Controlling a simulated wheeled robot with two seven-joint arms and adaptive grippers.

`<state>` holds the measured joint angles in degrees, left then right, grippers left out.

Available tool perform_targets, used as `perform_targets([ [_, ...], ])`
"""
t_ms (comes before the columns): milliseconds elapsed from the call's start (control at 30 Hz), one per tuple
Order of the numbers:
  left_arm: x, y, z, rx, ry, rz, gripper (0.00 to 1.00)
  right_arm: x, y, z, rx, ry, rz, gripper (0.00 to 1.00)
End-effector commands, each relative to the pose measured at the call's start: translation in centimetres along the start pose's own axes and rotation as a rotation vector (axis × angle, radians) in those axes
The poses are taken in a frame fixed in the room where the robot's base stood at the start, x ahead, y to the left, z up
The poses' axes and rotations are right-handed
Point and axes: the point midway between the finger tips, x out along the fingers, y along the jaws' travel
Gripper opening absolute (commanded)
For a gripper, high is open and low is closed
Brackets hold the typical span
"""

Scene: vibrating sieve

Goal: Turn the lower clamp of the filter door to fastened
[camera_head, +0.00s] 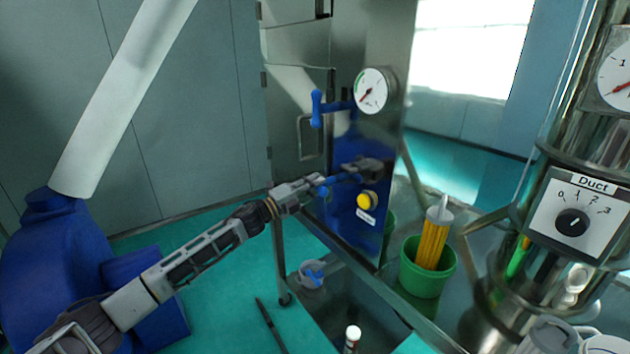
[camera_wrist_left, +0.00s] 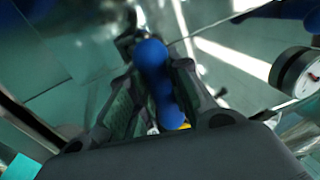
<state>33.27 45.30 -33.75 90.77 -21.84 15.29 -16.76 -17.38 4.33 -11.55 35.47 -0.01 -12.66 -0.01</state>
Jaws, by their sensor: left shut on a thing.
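My left gripper (camera_head: 312,187) reaches in from the lower left to the front of the metal cabinet. It is shut on the blue handle of the lower clamp (camera_head: 323,191). In the left wrist view the blue handle of the lower clamp (camera_wrist_left: 155,70) stands between the two dark fingers, and its rounded end shows. The fingers hide part of the handle and the clamp's seat. The filter door (camera_head: 308,160) is the steel panel on the cabinet's left side, with a loop handle; it looks flush with the cabinet. The upper clamp (camera_head: 316,108) has its blue handle standing upright. My right gripper is out of view.
A round gauge (camera_head: 372,91) and a yellow button (camera_head: 367,201) sit on the cabinet front close to the clamps. A green cup (camera_head: 428,276) holding a yellow brush-like bundle stands right. The Duct dial (camera_head: 572,222) is further right. Free room lies left of the cabinet.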

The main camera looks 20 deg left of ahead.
Motion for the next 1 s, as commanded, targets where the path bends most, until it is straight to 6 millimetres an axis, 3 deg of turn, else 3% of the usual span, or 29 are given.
perform_targets([
  [167, 0.0, -0.1, 0.1, -0.065, -0.016, 0.000, 0.00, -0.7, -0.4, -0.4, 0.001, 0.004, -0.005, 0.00],
  [700, 0.0, 0.1, 0.1, -0.099, -0.023, 0.000, 0.00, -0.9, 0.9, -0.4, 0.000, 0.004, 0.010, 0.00],
  [733, 0.0, 0.1, 0.1, -0.099, -0.023, 0.000, 0.21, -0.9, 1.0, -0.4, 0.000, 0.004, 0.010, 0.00],
  [900, 0.0, 0.1, 0.1, -0.097, -0.022, 0.000, 0.41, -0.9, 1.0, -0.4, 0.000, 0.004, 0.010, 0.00],
  [1000, 0.0, 0.1, 0.1, -0.097, -0.021, 0.000, 0.41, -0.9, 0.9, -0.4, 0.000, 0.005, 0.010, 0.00],
])
